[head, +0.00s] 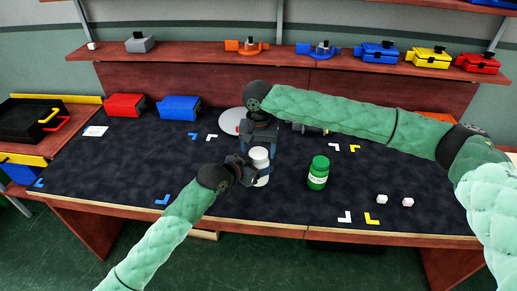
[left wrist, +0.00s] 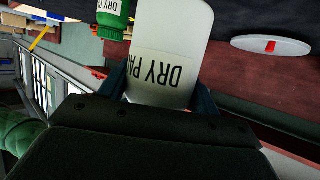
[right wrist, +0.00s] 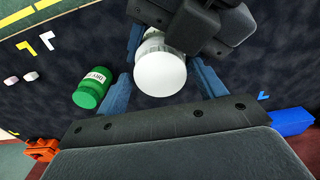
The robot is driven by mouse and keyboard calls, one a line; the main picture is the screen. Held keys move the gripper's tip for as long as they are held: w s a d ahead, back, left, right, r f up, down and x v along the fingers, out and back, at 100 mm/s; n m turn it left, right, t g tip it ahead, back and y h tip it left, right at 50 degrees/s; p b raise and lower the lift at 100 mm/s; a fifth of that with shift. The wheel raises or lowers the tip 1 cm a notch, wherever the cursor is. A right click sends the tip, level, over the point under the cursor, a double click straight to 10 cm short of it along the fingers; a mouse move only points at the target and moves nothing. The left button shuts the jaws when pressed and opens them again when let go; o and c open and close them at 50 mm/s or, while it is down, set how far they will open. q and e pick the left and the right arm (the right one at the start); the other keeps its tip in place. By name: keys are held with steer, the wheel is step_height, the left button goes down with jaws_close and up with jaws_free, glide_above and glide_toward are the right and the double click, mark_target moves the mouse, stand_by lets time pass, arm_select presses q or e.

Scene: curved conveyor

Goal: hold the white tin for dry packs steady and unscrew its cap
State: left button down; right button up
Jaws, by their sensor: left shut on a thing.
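The white tin (head: 262,178) stands upright on the dark mat near the middle front. Its label reading "DRY PA" shows in the left wrist view (left wrist: 165,65). My left gripper (head: 250,174) is shut on the tin's body from the left. My right gripper (head: 262,145) is above the tin, pointing down. In the right wrist view the white cap (right wrist: 160,74) lies between the right gripper's two blue fingers (right wrist: 160,85), with gaps on both sides, so that gripper is open around or just above the cap. The cap appears to be on the tin.
A green labelled jar (head: 318,173) stands to the right of the tin. Two small pale cubes (head: 394,200) lie farther right. A round light plate (head: 231,121) lies behind the tin. Red (head: 125,106) and blue (head: 180,107) boxes stand at the back left. Mat space at left is clear.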

steer(key=c, duration=0.8)
steer(key=o, duration=1)
steer(key=shift+o, duration=0.2)
steer(key=shift+r, duration=0.1)
